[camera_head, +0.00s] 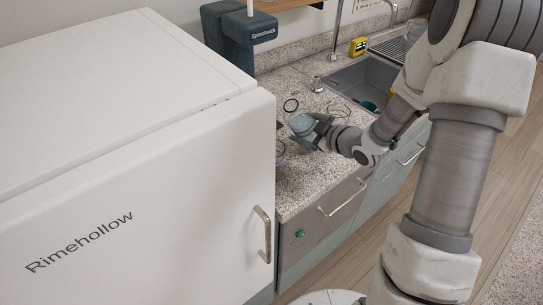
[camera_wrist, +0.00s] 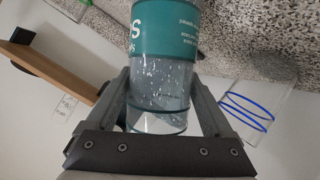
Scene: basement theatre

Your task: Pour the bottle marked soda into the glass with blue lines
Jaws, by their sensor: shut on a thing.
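My gripper (camera_head: 312,130) reaches over the speckled counter (camera_head: 305,180) in the head view. It is shut on a clear bottle (camera_wrist: 162,75) with a teal label, of which a white "S" and small print show in the wrist view. Drops or bubbles show in its clear part. The bottle (camera_head: 301,123) looks small and pale in the head view, and its tilt is hard to tell. A clear glass with blue lines (camera_wrist: 247,106) is to the right of the gripper in the wrist view, apart from the bottle. I cannot tell surely which glass it is in the head view.
Other clear glasses with a dark rim (camera_head: 290,105) and a green rim (camera_head: 338,111) stand near the gripper. A white fridge (camera_head: 130,180) closes off the left. A dark machine (camera_head: 238,40) stands behind; a sink (camera_head: 362,82) is to the right.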

